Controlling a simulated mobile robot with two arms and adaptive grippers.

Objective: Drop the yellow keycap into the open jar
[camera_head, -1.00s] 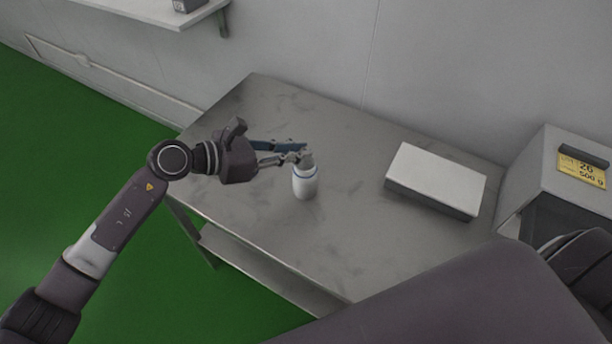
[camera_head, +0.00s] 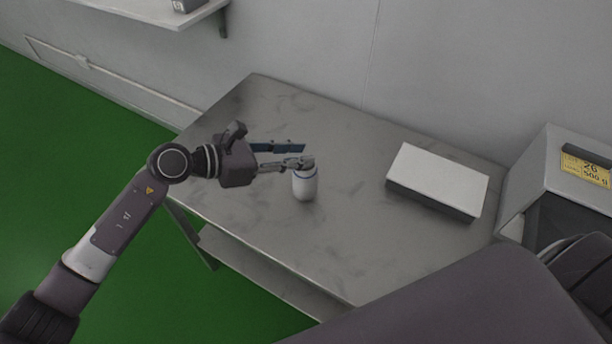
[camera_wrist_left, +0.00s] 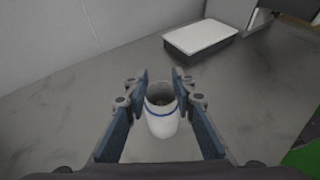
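The open jar (camera_head: 304,186) is white with a blue band and stands upright on the grey table (camera_head: 345,240). It also shows in the left wrist view (camera_wrist_left: 162,124), its dark mouth facing up. My left gripper (camera_head: 308,155) is above the jar's mouth. In the left wrist view its blue-padded fingers (camera_wrist_left: 163,84) are apart on either side of the mouth, with nothing held between them. A small brownish spot shows inside the jar; I cannot tell if it is the yellow keycap. No keycap shows clearly elsewhere. My right gripper is out of view.
A box with a white top (camera_head: 437,178) lies on the table right of the jar. A grey cabinet with a yellow label (camera_head: 583,170) stands at the far right. A wall runs behind the table. Bare table surrounds the jar.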

